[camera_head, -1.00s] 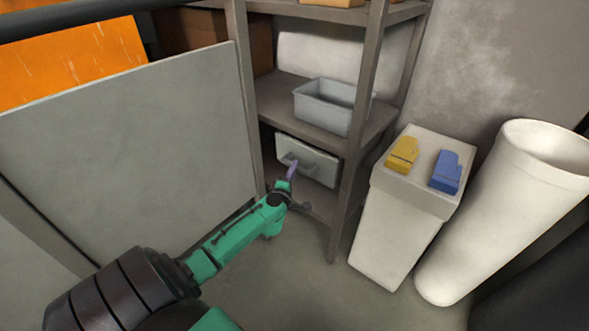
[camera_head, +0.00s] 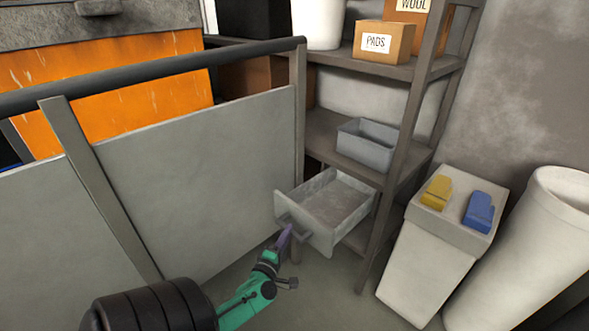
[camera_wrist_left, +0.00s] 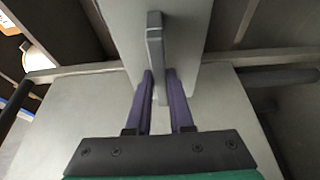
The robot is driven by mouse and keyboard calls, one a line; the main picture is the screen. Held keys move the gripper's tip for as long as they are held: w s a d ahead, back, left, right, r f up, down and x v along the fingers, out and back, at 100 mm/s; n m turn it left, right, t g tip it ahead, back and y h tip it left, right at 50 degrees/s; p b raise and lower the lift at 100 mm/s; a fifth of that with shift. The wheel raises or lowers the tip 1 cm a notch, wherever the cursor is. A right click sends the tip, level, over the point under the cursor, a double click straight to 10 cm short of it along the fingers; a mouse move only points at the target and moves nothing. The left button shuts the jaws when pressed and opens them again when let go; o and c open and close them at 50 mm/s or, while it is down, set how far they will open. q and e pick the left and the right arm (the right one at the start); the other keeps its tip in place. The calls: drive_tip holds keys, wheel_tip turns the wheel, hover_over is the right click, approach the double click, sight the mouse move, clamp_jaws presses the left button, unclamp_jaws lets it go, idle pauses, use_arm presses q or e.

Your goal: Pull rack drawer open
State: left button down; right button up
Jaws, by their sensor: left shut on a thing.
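The rack drawer (camera_head: 335,202) is a grey open-topped box. It sticks out of the rack's lower level and looks empty inside. My left gripper (camera_head: 284,237) is at the drawer's front, on its handle (camera_head: 290,226). In the left wrist view the two purple fingers of the left gripper (camera_wrist_left: 160,88) stand on both sides of the grey handle bar (camera_wrist_left: 155,45) and are shut on it. The drawer front (camera_wrist_left: 180,20) shows behind the bar. My right gripper is not in view.
The grey rack (camera_head: 404,150) holds a grey bin (camera_head: 366,150) and a PADS box (camera_head: 383,42). A grey panel (camera_head: 200,180) stands left of the drawer. A white pedestal (camera_head: 425,265) with yellow and blue blocks and a white cylinder (camera_head: 520,250) stand at right.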

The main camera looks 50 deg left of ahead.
use_arm(q)
drive_tip(key=shift+s+d, duration=0.1)
drive_tip(key=shift+s, duration=0.15)
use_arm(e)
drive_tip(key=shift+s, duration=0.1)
use_arm(q)
drive_tip(key=c, duration=0.8)
unclamp_jaws()
drive_tip(key=v, duration=1.4)
drive_tip(key=shift+s, duration=0.25)
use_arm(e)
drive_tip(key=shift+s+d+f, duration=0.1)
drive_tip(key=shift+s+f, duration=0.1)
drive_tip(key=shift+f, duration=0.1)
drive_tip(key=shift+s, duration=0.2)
